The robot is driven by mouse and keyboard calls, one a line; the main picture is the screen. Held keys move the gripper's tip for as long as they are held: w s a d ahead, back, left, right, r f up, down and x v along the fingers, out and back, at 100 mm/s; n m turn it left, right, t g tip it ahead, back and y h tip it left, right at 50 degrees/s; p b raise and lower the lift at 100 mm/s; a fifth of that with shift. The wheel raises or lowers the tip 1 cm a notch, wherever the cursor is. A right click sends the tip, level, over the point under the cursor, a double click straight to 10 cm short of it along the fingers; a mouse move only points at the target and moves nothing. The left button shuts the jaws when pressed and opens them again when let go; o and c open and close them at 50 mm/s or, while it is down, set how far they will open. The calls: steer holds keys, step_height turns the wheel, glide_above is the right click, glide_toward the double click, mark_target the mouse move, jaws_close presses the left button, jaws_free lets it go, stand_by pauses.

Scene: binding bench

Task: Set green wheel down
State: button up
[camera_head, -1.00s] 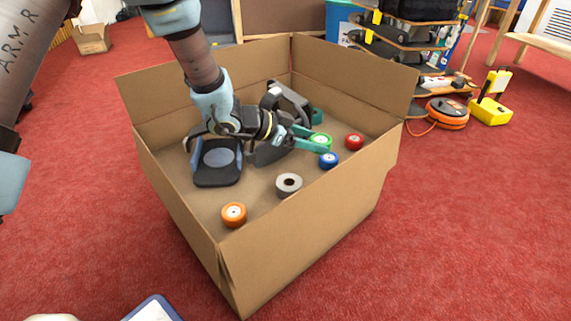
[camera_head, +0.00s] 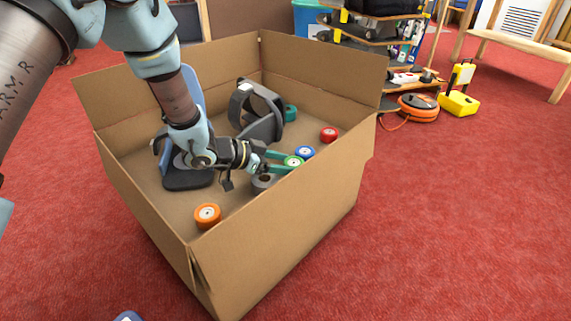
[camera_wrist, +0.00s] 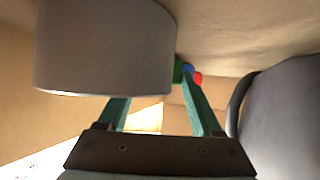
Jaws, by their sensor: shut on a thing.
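The green wheel (camera_head: 293,162) is between the teal fingers of my gripper (camera_head: 285,161), inside the cardboard box, close to its near right wall. My gripper is shut on it. A grey wheel (camera_head: 263,182) lies just below and left of the fingers, partly covered by them. In the wrist view, a large grey cylinder (camera_wrist: 105,45), likely that wheel, hides the left fingertip. Only a sliver of the green wheel (camera_wrist: 177,74) shows there at the right fingertip. Whether the green wheel touches the box floor I cannot tell.
The open cardboard box (camera_head: 290,235) has high walls around my gripper. A blue wheel (camera_head: 305,152) is close beside the green one, a red wheel (camera_head: 329,134) farther back, an orange wheel (camera_head: 207,215) near the front. A dark grey curved object (camera_head: 262,112) stands behind.

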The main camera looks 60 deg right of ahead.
steer(key=o, duration=1.3)
steer(key=shift+o, duration=0.2)
steer(key=shift+w+a+r, duration=0.2)
steer(key=shift+r, duration=0.1)
steer(key=p+v, duration=0.4)
steer(key=v, duration=0.6)
steer(key=shift+w+a+r, duration=0.1)
steer(key=shift+a, duration=0.1)
steer(key=shift+w+a+r+p, duration=0.1)
steer(key=shift+w+a+p, duration=0.1)
steer(key=shift+a+p, duration=0.15)
